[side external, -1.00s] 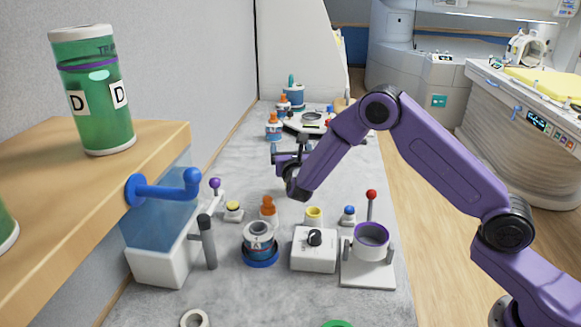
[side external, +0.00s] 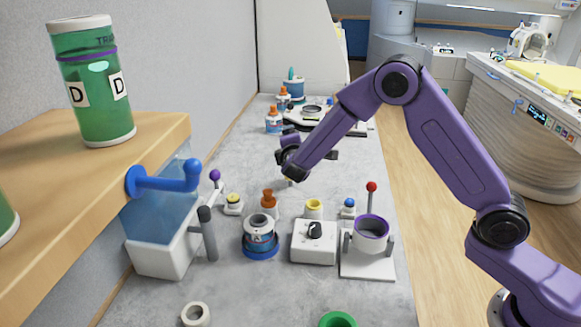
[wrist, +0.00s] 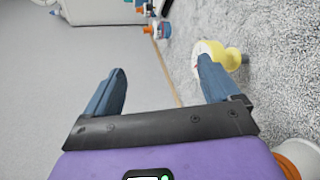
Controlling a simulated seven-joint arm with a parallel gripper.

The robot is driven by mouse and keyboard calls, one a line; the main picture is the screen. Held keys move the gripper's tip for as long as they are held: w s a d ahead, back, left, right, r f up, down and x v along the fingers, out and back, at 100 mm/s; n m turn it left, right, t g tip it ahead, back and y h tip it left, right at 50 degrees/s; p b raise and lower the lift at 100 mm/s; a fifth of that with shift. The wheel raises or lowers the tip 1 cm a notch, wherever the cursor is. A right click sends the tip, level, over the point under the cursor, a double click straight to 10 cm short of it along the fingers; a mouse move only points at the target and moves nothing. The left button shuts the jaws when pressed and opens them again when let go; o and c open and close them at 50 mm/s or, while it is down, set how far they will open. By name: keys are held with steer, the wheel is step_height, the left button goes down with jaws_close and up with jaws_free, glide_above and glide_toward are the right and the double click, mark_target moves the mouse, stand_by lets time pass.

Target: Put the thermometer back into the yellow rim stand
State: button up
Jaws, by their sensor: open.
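In the wrist view, a yellow, knob-shaped piece (wrist: 233,60) lies against a pale disc (wrist: 207,49) with a small red mark on the grey speckled counter. The disc looks like a dial, perhaps the thermometer's, but I cannot be sure. My right finger partly covers it. My gripper (wrist: 162,66) is open, with nothing between its fingers. In the side view my gripper (side external: 316,153) is above the middle of the counter, and a small yellow bit (side external: 289,181) shows below my wrist. A yellow-rimmed holder (side external: 313,206) stands behind the white knob box; it may be the yellow rim stand.
The white knob box (side external: 313,246), a purple-rimmed cup (side external: 370,234), a blue-based jar (side external: 260,240) and an orange bottle (side external: 269,203) stand nearer the camera. A shelf (side external: 60,170) with a blue hook (side external: 165,184) is at left.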

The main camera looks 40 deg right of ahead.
steer(key=s+a+m+g+y, duration=0.1)
steer(key=s+a+m+g, duration=0.15)
steer(key=m, duration=0.75)
steer(key=s+a+m+g+y, duration=0.1)
steer(key=s+a+m+y, duration=0.15)
steer(key=m, duration=0.75)
steer(key=shift+t+h, duration=0.25)
steer(key=shift+h, duration=0.2)
steer(key=x, duration=1.6)
steer(key=shift+s+d+f, duration=0.1)
steer(key=shift+d+f, duration=0.15)
steer(key=shift+d, duration=0.2)
steer(key=shift+c, duration=0.3)
steer(key=c, duration=1.2)
steer(key=shift+r, duration=0.1)
